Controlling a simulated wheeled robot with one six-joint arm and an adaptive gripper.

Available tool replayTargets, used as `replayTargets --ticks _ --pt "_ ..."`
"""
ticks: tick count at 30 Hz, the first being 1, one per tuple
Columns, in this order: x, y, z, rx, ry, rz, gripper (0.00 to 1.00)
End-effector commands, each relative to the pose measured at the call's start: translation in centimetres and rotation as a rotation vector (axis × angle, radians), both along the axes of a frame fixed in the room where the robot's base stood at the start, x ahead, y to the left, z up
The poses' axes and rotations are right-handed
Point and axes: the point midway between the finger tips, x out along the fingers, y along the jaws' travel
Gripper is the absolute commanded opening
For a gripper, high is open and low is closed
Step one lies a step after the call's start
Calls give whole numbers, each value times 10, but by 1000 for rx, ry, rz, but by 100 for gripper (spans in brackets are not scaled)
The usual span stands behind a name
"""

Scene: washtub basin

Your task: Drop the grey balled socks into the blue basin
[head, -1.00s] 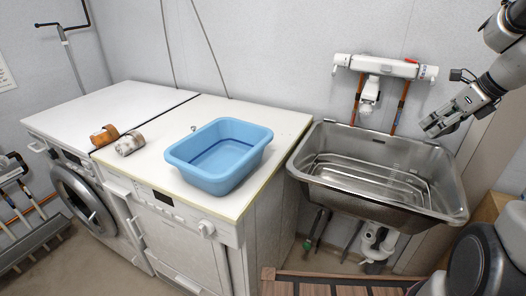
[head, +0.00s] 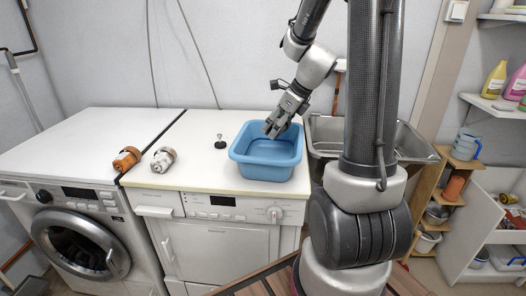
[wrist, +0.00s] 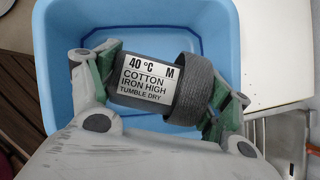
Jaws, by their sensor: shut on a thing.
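My gripper (head: 275,127) is over the blue basin (head: 264,171), which stands on the white counter near its right end. In the wrist view my gripper (wrist: 165,88) is shut on the grey balled socks (wrist: 198,88). They are a dark grey roll with a thicker cuff and a white label reading 40 °C cotton. The basin (wrist: 140,20) lies behind and below them, and its inside looks empty where it shows. In the head view the socks are hidden or too small to tell from the gripper.
A white-and-brown roll (head: 163,159), an orange-brown roll (head: 126,159) and a small dark plug-like thing (head: 220,142) lie on the counter left of the basin. A metal sink (head: 325,135) is right of the basin. Shelves with bottles (head: 494,80) stand at the far right.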

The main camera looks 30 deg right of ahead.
Motion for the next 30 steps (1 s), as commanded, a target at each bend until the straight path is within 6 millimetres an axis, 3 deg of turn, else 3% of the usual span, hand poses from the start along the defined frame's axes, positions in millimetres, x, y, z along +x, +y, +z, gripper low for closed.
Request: replayTargets --ticks 6,17,18,21,30 --pt "0 0 -21 0 0 -1 51" --pt "0 0 -26 -1 0 0 51" --pt "0 0 -26 -1 0 0 82" --pt "0 0 -26 -1 0 0 100" --pt "0 0 -26 0 -1 0 100"
